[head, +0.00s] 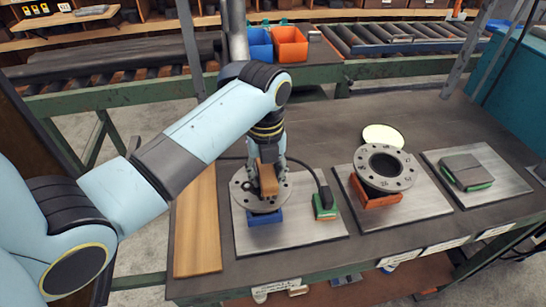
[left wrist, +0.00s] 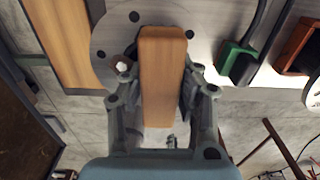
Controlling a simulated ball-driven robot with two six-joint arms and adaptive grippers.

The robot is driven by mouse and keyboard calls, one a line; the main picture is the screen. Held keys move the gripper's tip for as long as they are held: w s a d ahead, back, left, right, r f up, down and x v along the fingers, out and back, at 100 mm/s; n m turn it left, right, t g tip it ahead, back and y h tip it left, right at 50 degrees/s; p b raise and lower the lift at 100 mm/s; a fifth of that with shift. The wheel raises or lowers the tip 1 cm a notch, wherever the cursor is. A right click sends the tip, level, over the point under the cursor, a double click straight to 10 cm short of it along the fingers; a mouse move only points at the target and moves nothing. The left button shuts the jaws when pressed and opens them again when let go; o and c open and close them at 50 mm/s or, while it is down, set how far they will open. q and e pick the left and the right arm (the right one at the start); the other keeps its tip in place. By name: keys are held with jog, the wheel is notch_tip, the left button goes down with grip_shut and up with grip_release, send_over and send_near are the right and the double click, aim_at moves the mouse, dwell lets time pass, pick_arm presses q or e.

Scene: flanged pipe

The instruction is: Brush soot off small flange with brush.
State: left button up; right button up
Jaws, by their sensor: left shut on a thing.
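My left gripper (head: 268,170) is shut on the wooden handle of the brush (head: 267,181). The brush stands over the grey small flange (head: 243,196), a disc with bolt holes on a blue support (head: 265,217). In the left wrist view the brush handle (left wrist: 161,75) lies between the fingers and covers the middle of the flange (left wrist: 112,33). Bristles are hidden, so I cannot tell whether they touch the flange. I cannot make out soot on the visible face. My right gripper is not in view.
A green-based tool with a dark cable (head: 325,205) lies right of the flange. A larger flanged pipe (head: 387,168) stands on an orange support (head: 375,198), with a pale disc (head: 383,136) behind. A grey-green block (head: 466,172) lies farther right. A wooden board (head: 197,230) lies left.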

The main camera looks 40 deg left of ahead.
aim_at(241, 187)
pick_arm(q)
jog(key=shift+s+a+r, duration=0.15)
jog(key=shift+s+a, duration=0.75)
jog(key=shift+s, duration=0.15)
jog(key=shift+s+a, duration=0.9)
jog(key=shift+s, duration=0.15)
jog(key=shift+w+d+f+b, duration=0.15)
jog(key=shift+w+d+b, duration=0.05)
jog(key=shift+w+d, duration=0.75)
jog(key=shift+w+d+f+b, duration=0.1)
jog(key=shift+w+d+b, duration=0.05)
jog(key=shift+w+d, duration=0.8)
jog(key=shift+w+d+r, duration=0.1)
jog(key=shift+w+d, duration=0.4)
jog(key=shift+w, duration=0.2)
jog(key=shift+w+d, duration=0.5)
jog(key=shift+w, duration=0.2)
jog(key=shift+s+a+r+p, duration=0.1)
jog(key=shift+s+a+p, duration=0.25)
jog(key=shift+s+a, duration=1.65)
jog(key=shift+s, duration=0.2)
jog(key=shift+s+a, duration=0.9)
jog(key=shift+s, duration=0.25)
jog(key=shift+w+d, duration=1)
jog(key=shift+w, duration=0.2)
jog(key=shift+w+d+f+b, duration=0.2)
jog(key=shift+w+d+b, duration=0.2)
jog(key=shift+w+d, duration=1.65)
jog(key=shift+a, duration=0.2)
